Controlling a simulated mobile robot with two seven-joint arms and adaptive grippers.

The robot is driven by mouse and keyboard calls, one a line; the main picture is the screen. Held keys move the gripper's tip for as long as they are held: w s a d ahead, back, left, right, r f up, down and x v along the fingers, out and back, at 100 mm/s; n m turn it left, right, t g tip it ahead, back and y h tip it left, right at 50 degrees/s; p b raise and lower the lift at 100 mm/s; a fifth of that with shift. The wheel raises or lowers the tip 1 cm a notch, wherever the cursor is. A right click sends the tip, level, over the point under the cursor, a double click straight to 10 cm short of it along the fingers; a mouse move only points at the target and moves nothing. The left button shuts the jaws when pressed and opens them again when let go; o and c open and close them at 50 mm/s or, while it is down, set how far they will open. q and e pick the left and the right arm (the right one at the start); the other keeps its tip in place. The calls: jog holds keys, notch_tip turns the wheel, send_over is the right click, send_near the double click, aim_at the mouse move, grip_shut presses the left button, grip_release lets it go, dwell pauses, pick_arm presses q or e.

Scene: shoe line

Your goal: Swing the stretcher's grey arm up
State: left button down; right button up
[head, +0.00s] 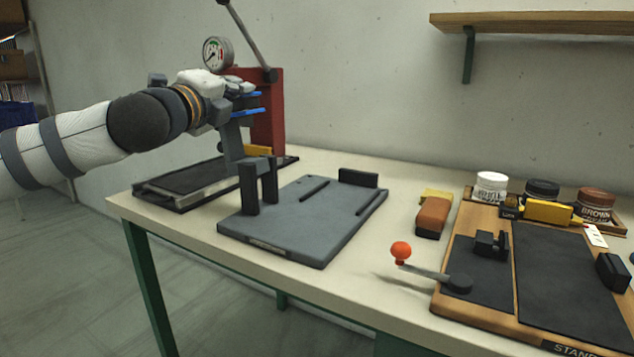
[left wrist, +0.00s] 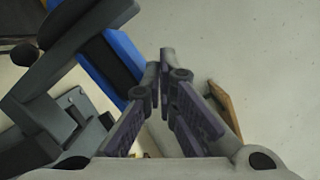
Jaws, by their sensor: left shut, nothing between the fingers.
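The stretcher has a grey base plate (head: 320,225) on the table, with two dark upright posts (head: 250,190) at its left end. Its grey arm (head: 232,140) stands up steeply from the posts, leaning a little left. Blue parts (head: 248,112) show at its upper end, close to my left gripper (head: 254,90). In the left wrist view a blue part with dark pieces (left wrist: 118,62) lies left of my left gripper (left wrist: 163,62). Its fingertips are together and hold nothing; whether they touch the arm is unclear. My right gripper is not in view.
A red press (head: 268,110) with a gauge and lever stands behind the arm. A black-topped tray (head: 170,190) lies left of the stretcher. A brown brush-like block (head: 432,217), a wooden board with an orange-knobbed lever (head: 401,251) and several jars are to the right.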

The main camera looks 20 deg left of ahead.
pick_arm(q)
jog(key=shift+w+a+f+n+b, duration=0.15)
jog(key=shift+a+n, duration=0.1)
jog(key=shift+a, duration=0.35)
jog(key=shift+s+a+f+n+b, duration=0.1)
jog(key=shift+a+n+b, duration=0.1)
jog(key=shift+a, duration=0.4)
jog(key=shift+w+a+f+n+b, duration=0.15)
jog(key=shift+a+n, duration=0.1)
jog(key=shift+a, duration=0.35)
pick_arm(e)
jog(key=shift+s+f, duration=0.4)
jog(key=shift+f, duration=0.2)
